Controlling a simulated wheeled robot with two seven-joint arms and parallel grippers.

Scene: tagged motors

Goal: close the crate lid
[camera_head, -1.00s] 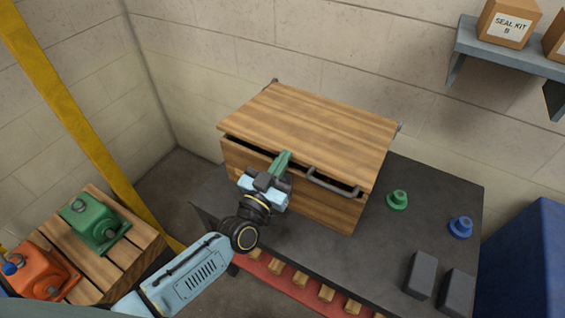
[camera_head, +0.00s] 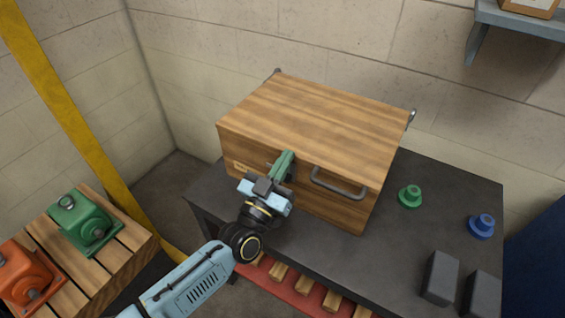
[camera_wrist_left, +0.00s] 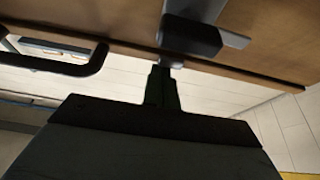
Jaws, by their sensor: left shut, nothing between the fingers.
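The wooden crate (camera_head: 345,203) stands on the dark table. Its lid (camera_head: 315,115) lies down flat on it, with no dark gap showing along the front edge in the head view. A grey bar handle (camera_head: 338,185) is on the front, right of my left gripper. My left gripper (camera_head: 286,160) is shut and empty, with its green fingers at the crate's front near the lid edge. In the left wrist view the gripper (camera_wrist_left: 163,75) points at the wooden front beside a grey metal catch (camera_wrist_left: 190,38); I cannot tell whether they touch. My right gripper is out of view.
On the dark table (camera_head: 400,235), right of the crate, are a green knobbed part (camera_head: 410,196), a blue one (camera_head: 481,226) and two dark grey blocks (camera_head: 440,278). A wooden pallet with green (camera_head: 84,224) and orange (camera_head: 27,277) motors is at left. A wall shelf (camera_head: 525,22) is upper right.

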